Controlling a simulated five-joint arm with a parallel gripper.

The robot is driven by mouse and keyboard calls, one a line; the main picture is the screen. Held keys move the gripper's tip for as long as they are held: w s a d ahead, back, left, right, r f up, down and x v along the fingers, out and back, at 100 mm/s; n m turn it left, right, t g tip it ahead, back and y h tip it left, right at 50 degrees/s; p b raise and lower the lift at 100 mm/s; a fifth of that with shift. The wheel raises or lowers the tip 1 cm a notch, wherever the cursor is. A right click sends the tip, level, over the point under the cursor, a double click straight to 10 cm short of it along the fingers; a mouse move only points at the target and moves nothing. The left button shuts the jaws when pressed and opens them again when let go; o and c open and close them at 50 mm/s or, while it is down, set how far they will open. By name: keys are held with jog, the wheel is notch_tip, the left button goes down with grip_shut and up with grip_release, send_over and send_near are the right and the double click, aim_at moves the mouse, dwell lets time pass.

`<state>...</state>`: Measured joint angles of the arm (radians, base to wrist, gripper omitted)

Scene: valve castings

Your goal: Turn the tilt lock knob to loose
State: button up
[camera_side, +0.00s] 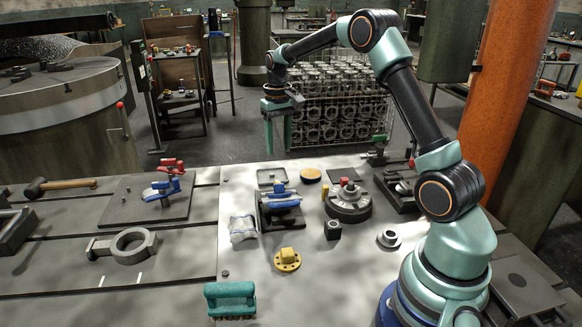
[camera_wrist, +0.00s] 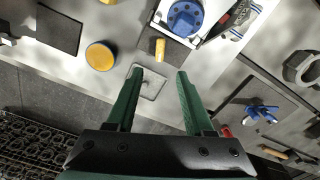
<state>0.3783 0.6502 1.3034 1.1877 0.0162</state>
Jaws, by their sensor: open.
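A blue casting (camera_side: 279,200) sits in a dark fixture on the bench's middle, and its round blue flange shows at the top of the wrist view (camera_wrist: 185,17). My gripper (camera_side: 278,152) hangs above and behind the fixture, fingers down. In the wrist view my gripper (camera_wrist: 160,72) is open and empty, apart from the knob, which lies just beyond the fingertips.
A shallow grey tray (camera_wrist: 150,91) and an orange disc (camera_wrist: 99,55) lie near the knob. A round fixture with a red knob (camera_side: 348,199) stands to the right. A yellow flanged part (camera_side: 287,260) and a teal brush (camera_side: 230,297) lie in front. A crate of castings (camera_side: 338,105) stands behind.

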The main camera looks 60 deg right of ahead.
notch_tip(320, 180, down, 12)
dwell(0.5)
grip_shut()
